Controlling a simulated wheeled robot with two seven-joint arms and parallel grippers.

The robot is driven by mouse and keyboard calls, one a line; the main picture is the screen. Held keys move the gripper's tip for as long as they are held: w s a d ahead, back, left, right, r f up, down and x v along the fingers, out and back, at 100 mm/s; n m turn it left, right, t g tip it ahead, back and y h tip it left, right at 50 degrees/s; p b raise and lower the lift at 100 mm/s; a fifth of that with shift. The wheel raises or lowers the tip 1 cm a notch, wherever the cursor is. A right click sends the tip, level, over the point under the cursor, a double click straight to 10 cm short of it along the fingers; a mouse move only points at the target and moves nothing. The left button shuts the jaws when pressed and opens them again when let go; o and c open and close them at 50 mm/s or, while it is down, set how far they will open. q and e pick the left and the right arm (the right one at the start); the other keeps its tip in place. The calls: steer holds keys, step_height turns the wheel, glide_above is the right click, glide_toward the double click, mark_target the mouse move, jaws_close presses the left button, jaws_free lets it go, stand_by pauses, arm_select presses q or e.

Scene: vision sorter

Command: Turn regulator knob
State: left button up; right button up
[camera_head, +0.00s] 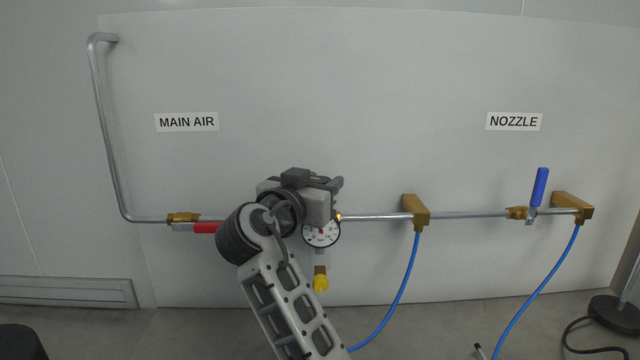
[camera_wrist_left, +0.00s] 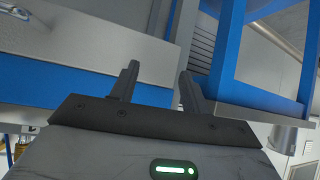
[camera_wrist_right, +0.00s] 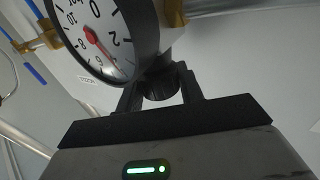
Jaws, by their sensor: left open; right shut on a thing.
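My right gripper (camera_head: 318,190) is in front of the regulator in the head view and hides its knob there. In the right wrist view my right gripper (camera_wrist_right: 160,92) has its two fingers on either side of the dark regulator knob (camera_wrist_right: 160,86) and is shut on it. The white round pressure gauge (camera_wrist_right: 100,30) with a red-hubbed needle is just beyond the fingers. The gauge (camera_head: 321,236) also shows below the gripper in the head view. My left gripper (camera_wrist_left: 160,82) is open and empty, seen only in the left wrist view.
A red-handled valve (camera_head: 205,228) lies along the pipe under the MAIN AIR label (camera_head: 187,122). A blue-handled valve (camera_head: 540,187) stands upright under the NOZZLE label (camera_head: 514,121). Blue hoses (camera_head: 404,283) hang from brass blocks (camera_head: 417,211). My left gripper faces a blue-framed structure (camera_wrist_left: 235,45).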

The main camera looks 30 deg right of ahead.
steer(key=n+t+y, duration=0.2)
steer(key=t+y, duration=0.1)
steer(key=shift+n, duration=0.4)
steer(key=shift+r+n+t+y+p, duration=0.1)
steer(key=shift+n+t+y+p, duration=0.9)
steer(key=shift+n+t+y, duration=0.75)
steer(key=shift+m+g+y, duration=0.25)
steer(key=shift+g, duration=0.1)
steer(key=o, duration=1)
steer(key=shift+a, duration=0.1)
